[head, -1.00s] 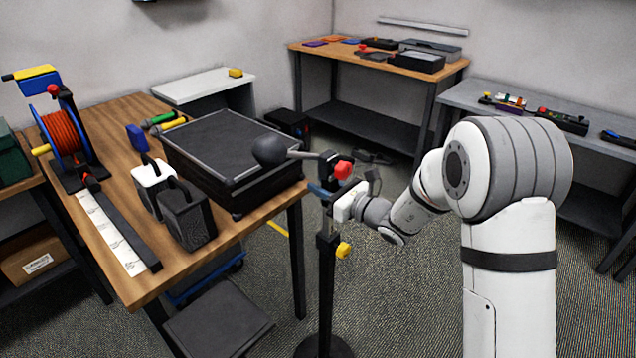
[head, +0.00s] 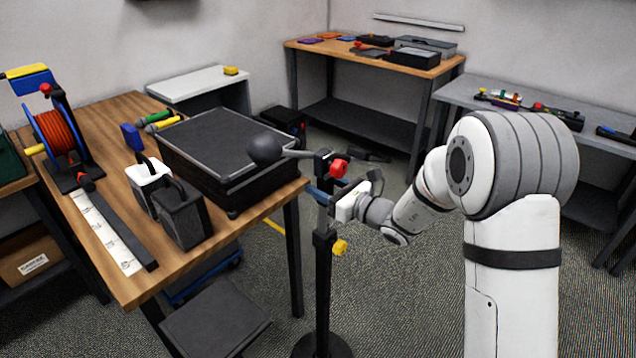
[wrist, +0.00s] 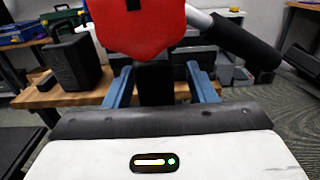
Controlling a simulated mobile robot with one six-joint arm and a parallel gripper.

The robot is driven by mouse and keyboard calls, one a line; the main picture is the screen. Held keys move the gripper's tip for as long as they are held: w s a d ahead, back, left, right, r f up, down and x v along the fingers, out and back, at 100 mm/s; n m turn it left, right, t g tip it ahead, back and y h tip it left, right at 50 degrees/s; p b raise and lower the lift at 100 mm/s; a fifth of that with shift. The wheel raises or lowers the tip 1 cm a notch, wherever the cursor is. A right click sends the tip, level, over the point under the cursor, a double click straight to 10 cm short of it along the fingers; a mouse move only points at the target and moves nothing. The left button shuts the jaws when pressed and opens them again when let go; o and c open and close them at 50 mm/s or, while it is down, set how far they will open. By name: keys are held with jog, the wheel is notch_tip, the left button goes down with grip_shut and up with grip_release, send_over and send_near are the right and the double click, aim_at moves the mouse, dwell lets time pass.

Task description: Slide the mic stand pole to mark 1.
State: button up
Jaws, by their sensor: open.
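The black mic stand pole (head: 322,275) stands upright on a round base, right of the wooden table. A boom with a dark round microphone (head: 266,150) leans left from its top. A red knob (head: 338,168) is near the top and a yellow knob (head: 340,247) sits lower, on a collar. My gripper (head: 322,194) is at the upper pole, between the two knobs. In the wrist view its blue fingers (wrist: 158,88) are open, one on each side of the dark pole (wrist: 155,85), and the red knob (wrist: 138,25) looms in front. I cannot make out mark 1.
The wooden table (head: 105,265) at left holds a black case (head: 225,140), two small speakers, a label strip and an orange cable reel (head: 58,135). A dark panel (head: 215,325) is low beside it. Benches stand at the back and right.

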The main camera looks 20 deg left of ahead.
aim_at(331, 189)
jog(key=v, duration=0.6)
jog(key=shift+d, duration=0.25)
jog(key=shift+s+r, duration=0.1)
jog(key=shift+s, duration=0.05)
jog(key=s+d+r+n+g+h+p, duration=0.2)
jog(key=s+d+r+n+g+h, duration=0.15)
jog(key=s+n, duration=0.45)
jog(key=s+d+r+n+g+h+p, duration=0.1)
jog(key=s+d+r+n+g+h, duration=0.25)
jog(key=s, duration=0.55)
jog(key=s+d+n+t+h+p, duration=0.1)
jog(key=s+d+n+h, duration=0.3)
jog(key=d, duration=0.6)
jog(key=s+d+n+t+h+p, duration=0.1)
jog(key=s+d+n+h+p, duration=0.1)
jog(key=s+d+n+h, duration=0.2)
jog(key=d+r+n+h, duration=0.1)
jog(key=d+n, duration=0.2)
jog(key=d, duration=0.4)
jog(key=shift+d+t+h, duration=0.3)
jog(key=shift+d, duration=0.05)
jog(key=shift+s, duration=0.15)
jog(key=shift+c, duration=0.3)
